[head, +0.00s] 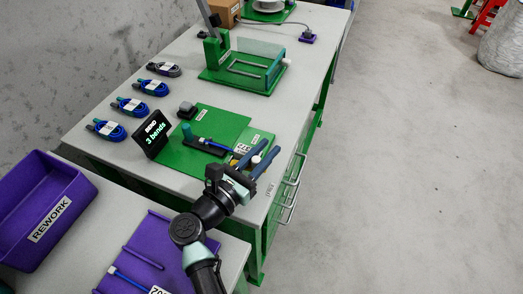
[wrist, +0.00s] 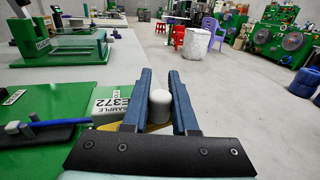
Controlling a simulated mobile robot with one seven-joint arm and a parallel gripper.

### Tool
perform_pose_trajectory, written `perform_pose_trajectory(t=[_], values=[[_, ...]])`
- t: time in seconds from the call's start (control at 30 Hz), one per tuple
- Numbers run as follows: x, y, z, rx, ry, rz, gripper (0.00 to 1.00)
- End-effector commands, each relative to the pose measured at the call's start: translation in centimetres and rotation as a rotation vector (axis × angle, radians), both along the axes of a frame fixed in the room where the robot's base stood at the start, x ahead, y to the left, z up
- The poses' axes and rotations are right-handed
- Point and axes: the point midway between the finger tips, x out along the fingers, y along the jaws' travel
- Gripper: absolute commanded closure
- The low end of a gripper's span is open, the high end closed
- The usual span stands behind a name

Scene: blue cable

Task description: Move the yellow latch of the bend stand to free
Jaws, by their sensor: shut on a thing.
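My gripper (head: 270,148) is at the right end of the bend stand, and its two blue fingers also show in the wrist view (wrist: 160,78). The fingers are shut on the white knob (wrist: 160,104) of the latch, which stands upright between them. The knob also shows in the head view (head: 255,160). Yellow parts of the latch (head: 240,149) show beside the gripper; the rest is hidden by my wrist and fingers. The green bend stand (head: 222,122) lies on the bench, with a blue cable (head: 217,145) across its dark holder (head: 197,146).
A black "BEND 3 bends" sign (head: 153,133) stands left of the stand. Coiled blue cables (head: 131,106) lie along the bench's left side. A green frame fixture (head: 235,72) stands behind. A purple REWORK bin (head: 45,205) is at lower left. Open floor lies right of the bench.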

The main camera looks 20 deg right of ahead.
Motion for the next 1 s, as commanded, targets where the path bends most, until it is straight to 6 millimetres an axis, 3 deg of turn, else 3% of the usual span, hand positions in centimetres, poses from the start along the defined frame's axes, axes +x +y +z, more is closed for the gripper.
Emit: perform_pose_trajectory(t=[0.4, 0.97, 1.0], values=[[-1.3, 0.3, -0.1, 0.0, -0.002, -0.2, 1.0], [-1.5, 0.2, 0.0, 0.0, 0.0, -0.233, 1.0], [-1.5, 0.2, 0.0, 0.0, -0.001, -0.233, 0.7]])
